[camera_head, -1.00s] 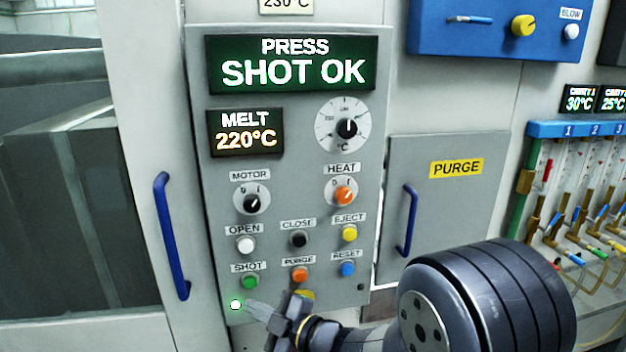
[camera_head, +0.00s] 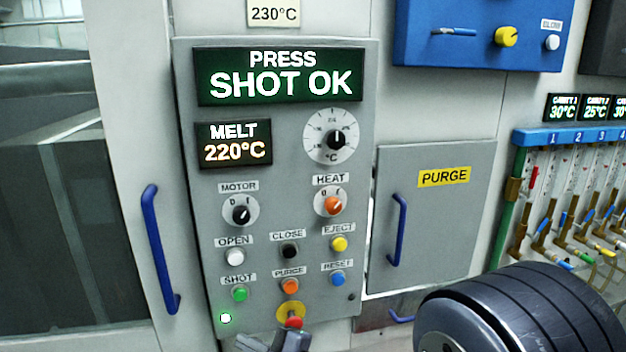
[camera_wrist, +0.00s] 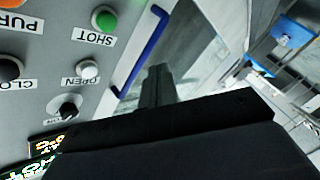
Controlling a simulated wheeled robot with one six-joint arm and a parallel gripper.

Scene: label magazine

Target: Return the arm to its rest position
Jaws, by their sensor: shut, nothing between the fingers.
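My gripper (camera_head: 262,342) shows at the bottom edge of the head view, in front of the lower end of the grey control panel (camera_head: 362,75). It is mostly cut off by the frame. In the wrist view my gripper (camera_wrist: 157,80) is shut and empty, its dark fingers together, apart from the panel. My dark round arm joint (camera_head: 520,315) fills the lower right of the head view. The panel's large display (camera_head: 280,75) reads PRESS SHOT OK, and the smaller display (camera_head: 234,145) reads MELT 220°C. A green lamp (camera_head: 225,318) is lit beneath the green SHOT button (camera_head: 240,294).
A blue door handle (camera_head: 155,250) stands out left of the panel. The purge door (camera_head: 430,235) with its blue handle (camera_head: 396,230) is at the right. A blue box (camera_head: 475,55) hangs above. Several valves and hoses (camera_head: 570,220) stand at the far right.

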